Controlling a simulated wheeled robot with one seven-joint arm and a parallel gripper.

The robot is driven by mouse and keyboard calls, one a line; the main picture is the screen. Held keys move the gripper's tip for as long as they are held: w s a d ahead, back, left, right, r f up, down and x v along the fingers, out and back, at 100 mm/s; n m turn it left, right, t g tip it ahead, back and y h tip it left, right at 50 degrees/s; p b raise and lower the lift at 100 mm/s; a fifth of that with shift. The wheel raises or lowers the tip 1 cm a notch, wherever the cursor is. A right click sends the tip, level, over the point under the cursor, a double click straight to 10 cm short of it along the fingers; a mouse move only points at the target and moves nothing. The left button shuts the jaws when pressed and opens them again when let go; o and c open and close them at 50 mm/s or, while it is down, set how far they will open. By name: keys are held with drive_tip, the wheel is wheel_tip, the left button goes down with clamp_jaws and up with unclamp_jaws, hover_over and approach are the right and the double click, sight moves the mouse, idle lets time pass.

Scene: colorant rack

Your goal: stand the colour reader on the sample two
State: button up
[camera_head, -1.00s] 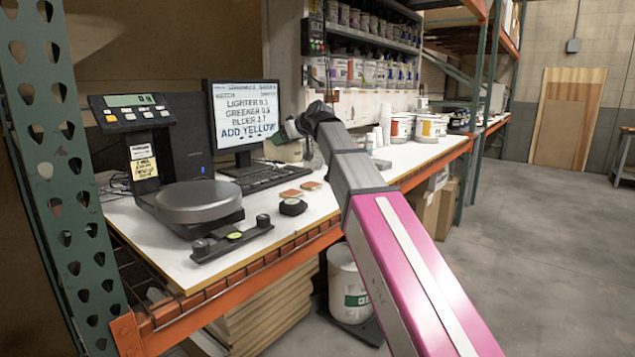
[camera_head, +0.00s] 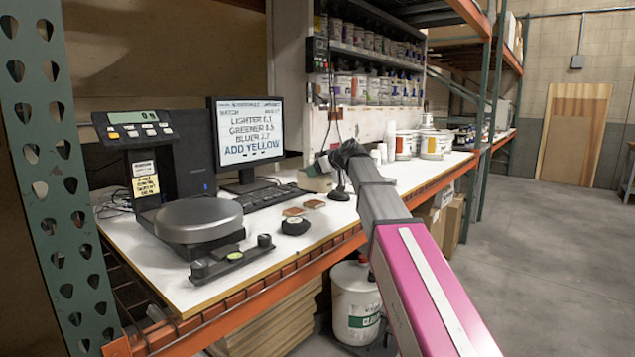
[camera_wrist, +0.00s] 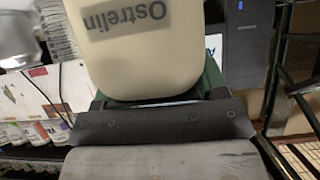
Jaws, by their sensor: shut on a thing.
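My gripper (camera_head: 343,155) is above the workbench, at the end of my arm. In the wrist view my gripper (camera_wrist: 152,118) is shut on a cream body with green edges, lettered "Ostrelin" upside down, which looks like the colour reader (camera_wrist: 140,60). The reader shows small and partly hidden in the head view (camera_head: 316,180), near the keyboard's right end; its gap to the bench cannot be told. Two small reddish-brown squares, likely samples, lie on the bench: a nearer one (camera_head: 293,212) and a farther one (camera_head: 314,204). Which is sample two cannot be told.
A round black item (camera_head: 295,226) lies just in front of the squares. A black bar with knobs (camera_head: 230,260) lies at the bench's front edge. The scale (camera_head: 198,220), monitor (camera_head: 248,138) and keyboard (camera_head: 268,197) stand left and behind. Paint tubs (camera_head: 433,145) stand right.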

sight(317, 180)
drive_tip(key=shift+f, duration=1.95)
drive_tip(key=o, duration=1.5)
drive_tip(key=shift+f, duration=0.15)
drive_tip(key=v, duration=1.2)
drive_tip(key=shift+d, duration=0.1)
